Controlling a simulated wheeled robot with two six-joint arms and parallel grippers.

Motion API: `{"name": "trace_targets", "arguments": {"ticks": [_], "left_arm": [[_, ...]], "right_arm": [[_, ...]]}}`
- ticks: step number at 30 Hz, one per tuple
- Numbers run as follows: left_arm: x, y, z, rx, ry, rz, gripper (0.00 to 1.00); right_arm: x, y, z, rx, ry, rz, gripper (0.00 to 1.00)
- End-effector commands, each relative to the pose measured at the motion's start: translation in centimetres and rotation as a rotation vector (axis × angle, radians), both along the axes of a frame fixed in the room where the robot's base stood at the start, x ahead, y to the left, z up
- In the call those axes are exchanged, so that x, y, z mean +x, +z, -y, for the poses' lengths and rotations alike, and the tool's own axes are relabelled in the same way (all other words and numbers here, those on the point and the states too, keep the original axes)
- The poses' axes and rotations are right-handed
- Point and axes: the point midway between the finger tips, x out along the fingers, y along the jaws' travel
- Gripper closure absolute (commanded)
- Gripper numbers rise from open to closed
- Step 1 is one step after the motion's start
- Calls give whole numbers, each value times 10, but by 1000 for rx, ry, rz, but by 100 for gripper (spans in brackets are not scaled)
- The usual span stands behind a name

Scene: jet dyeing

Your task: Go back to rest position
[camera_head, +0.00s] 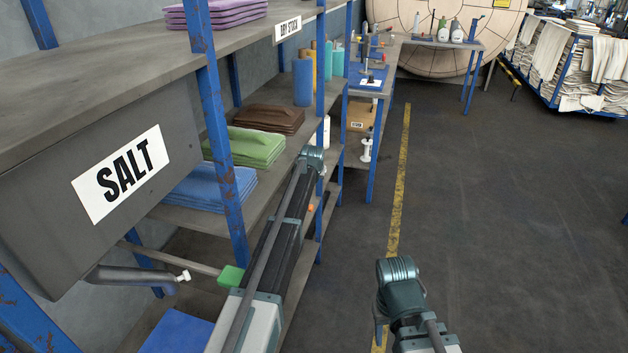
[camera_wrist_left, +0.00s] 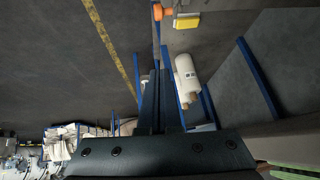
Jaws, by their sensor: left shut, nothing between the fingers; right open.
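My left gripper (camera_wrist_left: 160,82) shows in the left wrist view as two dark fingers, closed together with nothing between them. In the head view my left arm reaches forward beside the shelving, and its gripper cannot be clearly made out. My right gripper (camera_head: 380,334) is low in the middle of the head view, over the dark floor near the yellow line. Its jaws are open and hold nothing that I can see, though most of it is hidden by the arm.
A shelf rack (camera_head: 218,150) with folded blue, green and brown cloth stands close on the left. A grey bin marked SALT (camera_head: 60,212) juts out there. A workbench (camera_head: 372,92) stands beyond. The floor (camera_head: 520,220) to the right is clear. A cloth-laden cart (camera_head: 545,98) is far right.

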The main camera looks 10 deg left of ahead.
Motion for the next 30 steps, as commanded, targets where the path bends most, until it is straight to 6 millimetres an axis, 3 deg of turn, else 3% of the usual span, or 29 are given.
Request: {"name": "trace_targets", "arguments": {"ticks": [5,8,11,15,19,24,27,30], "left_arm": [[-9,-1,7,-1,-7,-10,100],[-40,-5,31,-4,-27,-48,100],[-94,-12,67,-7,-61,-118,100],[-185,-22,117,-5,-117,-241,100],[-274,-28,152,7,-170,-358,100],[-386,-32,180,34,-232,-504,100],[-437,-32,186,50,-259,-572,100],[-474,-32,189,65,-278,-623,100]], "right_arm": [[0,0,0,0,0,0,50],[0,1,0,0,0,0,50],[0,2,0,0,0,0,50],[0,4,0,0,0,0,50],[0,5,0,0,0,0,50],[0,7,0,0,0,0,50],[0,8,0,0,0,0,50],[0,9,0,0,0,0,50]]}}
